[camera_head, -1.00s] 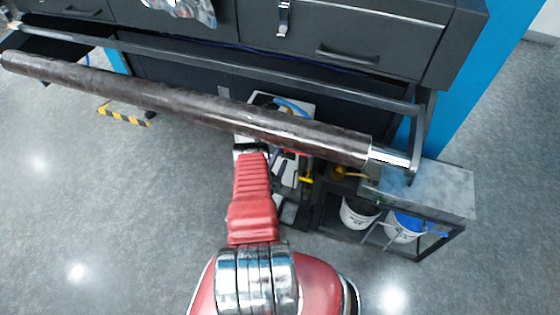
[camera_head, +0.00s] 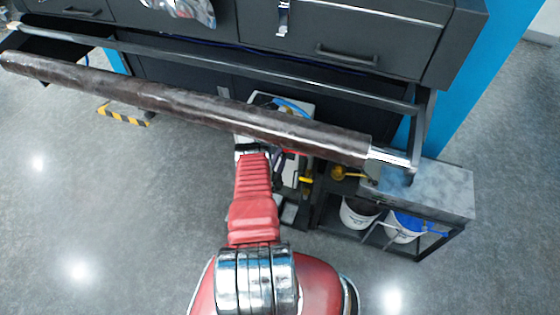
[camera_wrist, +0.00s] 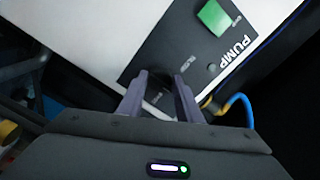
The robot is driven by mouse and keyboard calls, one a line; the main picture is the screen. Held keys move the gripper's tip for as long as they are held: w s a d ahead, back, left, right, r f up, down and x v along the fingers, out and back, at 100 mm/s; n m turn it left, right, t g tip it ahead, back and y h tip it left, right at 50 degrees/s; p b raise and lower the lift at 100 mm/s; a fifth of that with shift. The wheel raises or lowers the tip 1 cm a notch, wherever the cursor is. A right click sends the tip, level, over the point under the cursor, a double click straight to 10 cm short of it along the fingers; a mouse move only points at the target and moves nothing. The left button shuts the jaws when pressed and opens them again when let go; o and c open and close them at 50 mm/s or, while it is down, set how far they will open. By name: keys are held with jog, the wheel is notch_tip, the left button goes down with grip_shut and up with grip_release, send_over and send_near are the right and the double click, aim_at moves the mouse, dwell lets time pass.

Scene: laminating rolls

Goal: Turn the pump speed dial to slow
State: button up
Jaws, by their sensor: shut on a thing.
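In the wrist view the pump panel is a white box (camera_wrist: 85,30) with a black label plate (camera_wrist: 172,45) marked PUMP. My gripper (camera_wrist: 160,82) is shut on the dark pump speed dial (camera_wrist: 159,76), one purple-grey finger on each side. The dial's pointer cannot be made out, and the small lettering near it is too blurred to read. In the head view the box (camera_head: 292,106) is partly hidden under the roll, and my gripper is mostly hidden there.
A long dark roll (camera_head: 190,103) on a bar crosses above my arm. A low grey shelf unit (camera_head: 440,190) with white buckets (camera_head: 359,213) stands at right. A blue cable (camera_wrist: 236,103) runs beside the panel. Open floor lies at left.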

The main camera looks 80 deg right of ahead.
jog(key=shift+s+a, duration=0.15)
jog(key=shift+a, duration=0.4)
jog(key=shift+c, duration=0.4)
jog(key=shift+d, duration=0.45)
jog(key=shift+o, duration=0.2)
jog(key=shift+w+d+n, duration=0.15)
jog(key=shift+w+n, duration=0.05)
jog(key=shift+n, duration=0.2)
jog(key=n, duration=1.1)
jog(key=shift+d+r, duration=0.1)
jog(key=shift+r, duration=0.05)
jog(key=shift+w, duration=0.1)
jog(key=o, duration=1)
jog(key=shift+o, duration=0.2)
